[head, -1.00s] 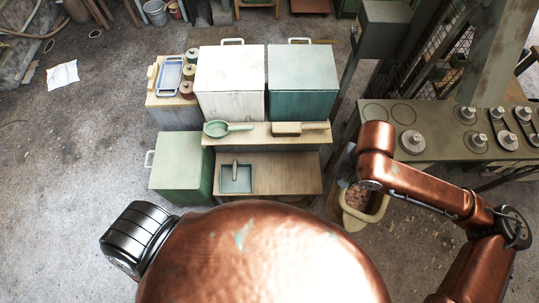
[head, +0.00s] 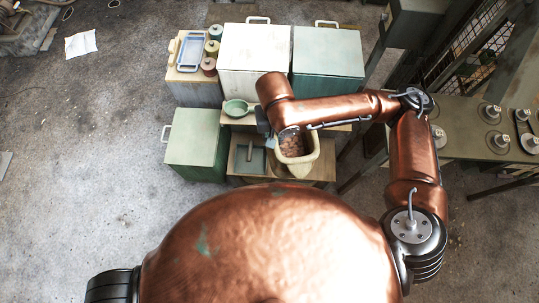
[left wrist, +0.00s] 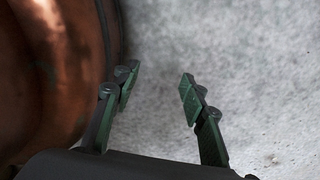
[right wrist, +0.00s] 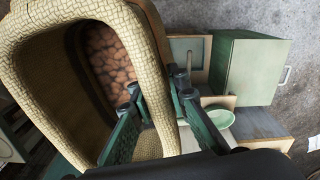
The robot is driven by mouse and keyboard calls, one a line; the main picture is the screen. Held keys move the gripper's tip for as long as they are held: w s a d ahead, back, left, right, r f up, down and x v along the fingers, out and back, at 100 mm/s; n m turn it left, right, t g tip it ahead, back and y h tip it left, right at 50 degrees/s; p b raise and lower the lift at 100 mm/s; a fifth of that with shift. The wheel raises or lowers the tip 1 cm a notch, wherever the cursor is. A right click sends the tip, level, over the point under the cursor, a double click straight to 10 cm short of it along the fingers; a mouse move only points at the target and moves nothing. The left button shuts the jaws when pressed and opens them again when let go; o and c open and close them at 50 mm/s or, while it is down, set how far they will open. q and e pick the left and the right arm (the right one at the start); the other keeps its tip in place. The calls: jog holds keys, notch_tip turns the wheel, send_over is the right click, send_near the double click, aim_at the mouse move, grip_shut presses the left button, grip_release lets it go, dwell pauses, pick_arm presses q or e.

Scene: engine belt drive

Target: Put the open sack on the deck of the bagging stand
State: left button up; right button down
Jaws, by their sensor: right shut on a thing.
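The open sack (head: 314,158) is a tan woven bag with a wide mouth, and brown lumps show inside. My right gripper (right wrist: 158,88) is shut on its rim; the woven wall (right wrist: 40,55) fills the left of the right wrist view. In the head view the sack is upright over the right part of the wooden deck (head: 328,164) of the bagging stand. Whether its base touches the deck is hidden. My right fingers are mostly hidden by my arm in the head view. My left gripper (left wrist: 158,77) is open and empty over bare floor.
A small tray with a scoop (head: 251,160) sits left of the sack. A raised shelf behind holds a green pan (head: 236,108). A green cabinet (head: 195,140) stands left, white and teal bins (head: 327,62) behind. A bench with pulleys (head: 470,125) is at right.

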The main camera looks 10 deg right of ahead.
jog(key=shift+n, duration=0.5)
notch_tip(320, 180, down, 8)
jog(key=shift+w+d+f+p, duration=0.15)
jog(key=shift+f+p, duration=0.1)
jog(key=shift+p, duration=0.2)
jog(key=s+d+f+n+p, duration=0.1)
jog(key=s+d+f+n, duration=0.1)
jog(key=s+d+f, duration=0.35)
jog(key=s+d+f+n+p, duration=0.1)
jog(key=s+d+f+n, duration=0.1)
jog(key=s+f, duration=0.65)
jog(key=s+d+f+n+p, duration=0.1)
jog(key=s+d+f, duration=0.25)
jog(key=f, duration=0.75)
jog(key=w+d+f+b, duration=0.1)
jog(key=w+d+b, duration=0.15)
jog(key=w, duration=0.75)
jog(key=w+d+b, duration=0.2)
jog(key=w+d, duration=0.1)
jog(key=w, duration=0.7)
pick_arm(q)
jog(key=f+b, duration=0.1)
jog(key=s+f+b, duration=0.1)
jog(key=f+b, duration=0.1)
jog(key=shift+s+f, duration=0.25)
pick_arm(e)
notch_tip(320, 180, down, 6)
jog(key=shift+f, duration=0.15)
jog(key=shift+a, duration=0.1)
